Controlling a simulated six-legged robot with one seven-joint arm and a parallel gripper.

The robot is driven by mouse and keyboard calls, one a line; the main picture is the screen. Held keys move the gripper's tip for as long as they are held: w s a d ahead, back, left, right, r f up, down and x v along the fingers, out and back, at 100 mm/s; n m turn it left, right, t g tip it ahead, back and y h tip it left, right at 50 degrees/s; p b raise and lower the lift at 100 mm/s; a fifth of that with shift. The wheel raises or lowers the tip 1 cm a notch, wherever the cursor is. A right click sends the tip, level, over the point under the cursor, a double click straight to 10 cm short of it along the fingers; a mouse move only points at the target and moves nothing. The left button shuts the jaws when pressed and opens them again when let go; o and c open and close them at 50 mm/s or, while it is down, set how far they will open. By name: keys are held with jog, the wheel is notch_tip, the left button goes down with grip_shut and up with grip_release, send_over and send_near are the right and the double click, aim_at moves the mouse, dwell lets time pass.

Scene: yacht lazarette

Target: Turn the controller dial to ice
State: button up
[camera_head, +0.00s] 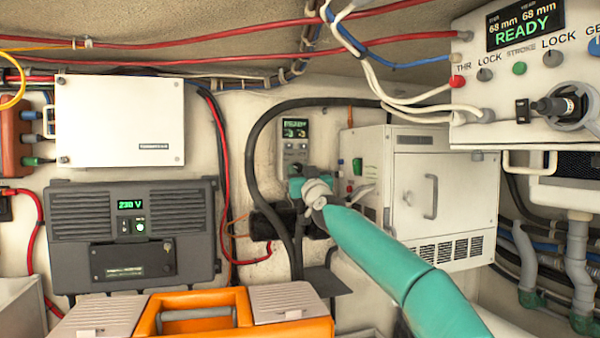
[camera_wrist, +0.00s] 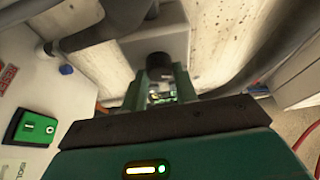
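The controller (camera_head: 295,130) is a small grey box on the back wall with a lit green display on top. The two green fingers of my gripper (camera_wrist: 160,78) stand apart, one on each side of the dial. I cannot tell whether they touch it. The dial's marks are not readable.
A white cabinet (camera_head: 420,190) with a green switch stands close right of the controller. A thick black hose (camera_head: 252,150) loops around its left. A dark 230 V unit (camera_head: 135,235) and an orange toolbox (camera_head: 235,320) are at left. A READY panel (camera_head: 525,85) hangs upper right.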

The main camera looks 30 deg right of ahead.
jog(key=c, duration=0.3)
jog(key=shift+m+h, duration=0.4)
jog(key=shift+m, duration=0.1)
jog(key=m+h, duration=0.1)
jog(key=m, duration=0.2)
jog(key=m+g+h, duration=0.1)
jog(key=m, duration=0.1)
jog(key=shift+a+r+h, duration=0.15)
jog(key=shift+a+h, duration=0.15)
jog(key=m+g+h, duration=0.1)
jog(key=m, duration=0.2)
jog(key=m+g+h, duration=0.1)
jog(key=m, duration=0.2)
jog(key=shift+a, duration=0.1)
jog(key=m+g, duration=0.1)
jog(key=m, duration=0.1)
jog(key=m+g, duration=0.1)
jog(key=m, duration=0.2)
jog(key=shift+w+r+m+h, duration=0.1)
jog(key=shift+m+h, duration=0.2)
jog(key=shift+h, duration=0.1)
jog(key=shift+r+m+g, duration=0.1)
jog(key=shift+m+g, duration=0.45)
jog(key=shift+m, duration=0.7)
jog(key=shift+r+m+g, duration=0.1)
jog(key=shift+m+g, duration=0.45)
jog(key=shift+m, duration=0.7)
